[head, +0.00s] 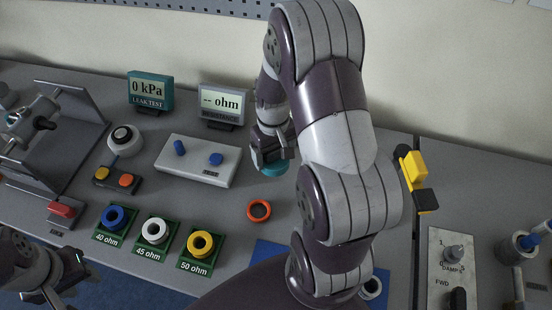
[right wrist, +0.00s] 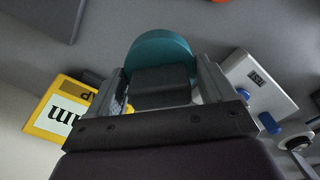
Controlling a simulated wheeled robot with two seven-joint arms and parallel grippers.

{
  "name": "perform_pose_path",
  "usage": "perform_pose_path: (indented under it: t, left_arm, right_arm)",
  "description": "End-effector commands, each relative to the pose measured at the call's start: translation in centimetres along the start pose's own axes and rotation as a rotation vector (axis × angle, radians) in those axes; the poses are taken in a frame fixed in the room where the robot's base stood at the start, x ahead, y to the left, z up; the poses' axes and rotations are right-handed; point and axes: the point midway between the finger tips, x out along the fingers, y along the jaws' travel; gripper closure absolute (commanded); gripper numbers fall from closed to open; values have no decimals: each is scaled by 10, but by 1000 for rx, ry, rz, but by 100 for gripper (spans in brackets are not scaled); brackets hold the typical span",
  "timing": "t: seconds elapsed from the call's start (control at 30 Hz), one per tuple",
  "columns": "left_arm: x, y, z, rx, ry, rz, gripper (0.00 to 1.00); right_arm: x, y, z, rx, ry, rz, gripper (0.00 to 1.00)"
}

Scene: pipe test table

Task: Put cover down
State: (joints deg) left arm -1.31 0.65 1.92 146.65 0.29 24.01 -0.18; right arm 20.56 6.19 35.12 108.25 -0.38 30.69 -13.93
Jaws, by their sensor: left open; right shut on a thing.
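The teal round cover (head: 268,168) is held in my right gripper (head: 274,148), just right of the white test box in the head view. In the right wrist view the cover (right wrist: 160,50) sits between the two fingers of my right gripper (right wrist: 163,85). Its lower part is hidden by the gripper, and I cannot tell whether it touches the table. My left gripper (head: 60,285) is open at the lower left corner, apart from the cover.
The white box (head: 198,162) with two blue knobs is left of the cover. An orange ring (head: 259,210) lies in front. Blue, white and yellow ring pieces (head: 200,243) stand on green ohm plates. Two displays (head: 223,101) stand behind. A yellow device (head: 416,168) is at right.

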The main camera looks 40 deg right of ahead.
Motion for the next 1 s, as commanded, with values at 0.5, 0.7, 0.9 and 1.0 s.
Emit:
perform_pose_path:
  t: [0.5, 0.7, 0.9, 1.0]
  left_arm:
    - [-4, 0, 0, 0, 0, 0, 57]
    - [-3, 0, 0, 0, 0, 0, 57]
    - [-3, 0, 0, 0, 0, 0, 57]
    - [-3, 0, 0, 0, 0, 0, 57]
  right_arm:
    - [50, 8, -15, 0, 1, 0, 53]
    - [53, 8, -15, 0, 1, 0, 53]
    - [53, 8, -15, 0, 1, 0, 0]
    - [53, 8, -15, 0, 1, 0, 0]
